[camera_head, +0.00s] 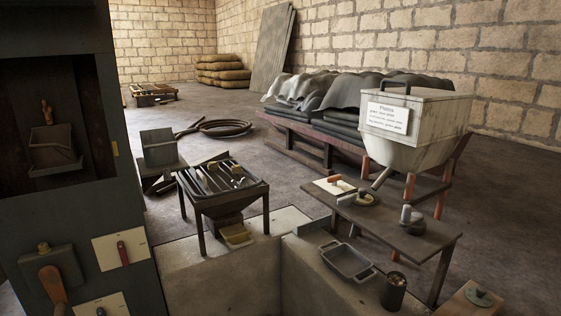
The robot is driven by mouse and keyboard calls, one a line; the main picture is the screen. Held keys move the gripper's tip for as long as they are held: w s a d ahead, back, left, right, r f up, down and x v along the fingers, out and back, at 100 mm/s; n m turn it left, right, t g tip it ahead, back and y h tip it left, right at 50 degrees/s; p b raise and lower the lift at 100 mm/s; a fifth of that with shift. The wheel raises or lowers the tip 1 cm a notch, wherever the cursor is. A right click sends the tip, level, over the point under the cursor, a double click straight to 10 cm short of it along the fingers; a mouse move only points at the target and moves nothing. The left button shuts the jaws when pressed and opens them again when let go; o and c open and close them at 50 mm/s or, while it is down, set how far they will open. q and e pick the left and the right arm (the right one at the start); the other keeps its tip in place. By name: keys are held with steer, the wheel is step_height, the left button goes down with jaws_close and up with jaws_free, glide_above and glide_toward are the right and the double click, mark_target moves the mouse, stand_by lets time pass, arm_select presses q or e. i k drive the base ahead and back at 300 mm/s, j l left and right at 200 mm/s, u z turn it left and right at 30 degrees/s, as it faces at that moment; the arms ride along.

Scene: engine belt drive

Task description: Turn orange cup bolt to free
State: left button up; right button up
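I cannot pick out an orange cup bolt for certain. A dark cabinet (75,20) fills the left side. On its front, an orange-brown handle (53,285) sticks out below a dark block with a brass knob (43,247). A tiny orange piece (115,148) shows on the cabinet's edge. In the recess, an orange-brown peg (47,112) stands above a dark tilted cup-like bin (52,148). Neither of my grippers is in view.
A low wooden table (410,238) holds small tools, beside a white hopper (420,105). A slatted stand (215,195) is in the middle. A grey pan (348,262) and dark mug (393,290) sit at front right.

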mark_target(47, 110)
steer(key=u, duration=1.25)
